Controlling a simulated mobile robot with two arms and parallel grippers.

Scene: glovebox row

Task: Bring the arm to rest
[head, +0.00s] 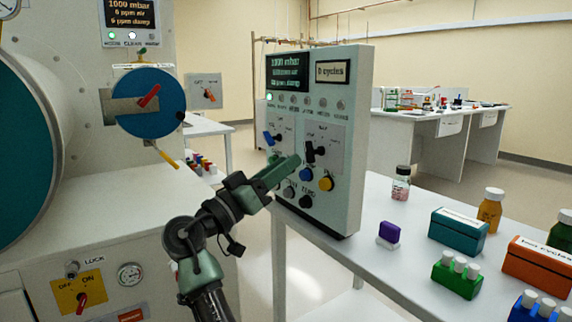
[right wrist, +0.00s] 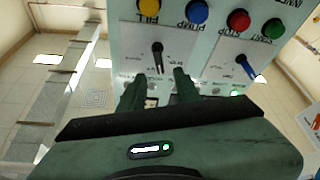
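My right arm comes up from the bottom of the head view. Its green gripper (head: 284,170) is in front of the lower left of a grey control panel (head: 345,120) and hides part of its buttons. In the right wrist view the two fingers (right wrist: 160,90) stand apart with nothing between them. They point at the panel face near a black-handled switch (right wrist: 157,57); I cannot tell whether they touch the panel. A blue-handled switch (right wrist: 245,67) is to the right in that view. My left gripper is not in view.
The panel stands on a white bench (head: 385,200) with a purple-topped block (head: 389,232), a teal box (head: 458,232), an orange box (head: 540,262) and a green vial rack (head: 457,275). A glovebox with a blue round door (head: 150,118) is at the left.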

